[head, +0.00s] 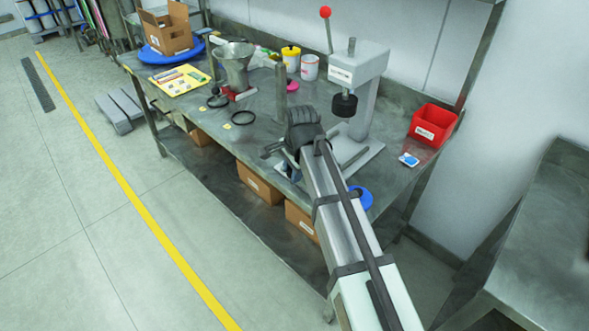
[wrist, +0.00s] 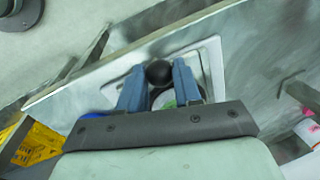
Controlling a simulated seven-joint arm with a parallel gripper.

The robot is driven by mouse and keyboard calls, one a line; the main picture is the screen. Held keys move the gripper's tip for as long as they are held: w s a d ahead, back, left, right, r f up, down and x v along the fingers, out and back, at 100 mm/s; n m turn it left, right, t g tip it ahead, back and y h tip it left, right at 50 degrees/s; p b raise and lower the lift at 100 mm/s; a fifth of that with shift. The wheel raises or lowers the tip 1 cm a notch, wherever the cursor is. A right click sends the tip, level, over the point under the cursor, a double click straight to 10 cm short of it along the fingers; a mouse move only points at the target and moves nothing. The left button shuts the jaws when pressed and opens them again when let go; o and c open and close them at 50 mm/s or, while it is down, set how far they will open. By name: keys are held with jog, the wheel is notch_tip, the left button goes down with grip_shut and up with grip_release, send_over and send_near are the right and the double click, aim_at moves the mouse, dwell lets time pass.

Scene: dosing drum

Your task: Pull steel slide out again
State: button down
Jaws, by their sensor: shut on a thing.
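In the wrist view my gripper (wrist: 158,88) has its two blue fingers closed about a round black knob (wrist: 158,72). I take the knob to be the handle of the steel slide; the slide itself cannot be clearly made out. Beneath the knob is a pale plate (wrist: 212,62) with rounded corners, and a bit of green shows between the fingers. In the head view my gripper (head: 288,170) is low at the bench's front edge, left of the press. My own arm hides much of it, and what it holds cannot be seen there.
The grey press (head: 365,75) with a red-knobbed lever stands just right of my wrist. A red bin (head: 433,123) is at the right. Boxes sit on the shelf below.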

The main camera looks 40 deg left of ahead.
jog(key=c, duration=1.1)
grip_release()
jog(key=shift+s, duration=0.4)
jog(key=o, duration=0.3)
jog(key=shift+w, duration=0.15)
jog(key=shift+r, duration=0.1)
jog(key=d+r, duration=0.1)
jog(key=r, duration=0.8)
jog(key=d+r, duration=0.1)
jog(key=r, duration=0.3)
jog(key=shift+s+d+r, duration=0.2)
jog(key=shift+s+d, duration=0.05)
jog(key=shift+d, duration=0.05)
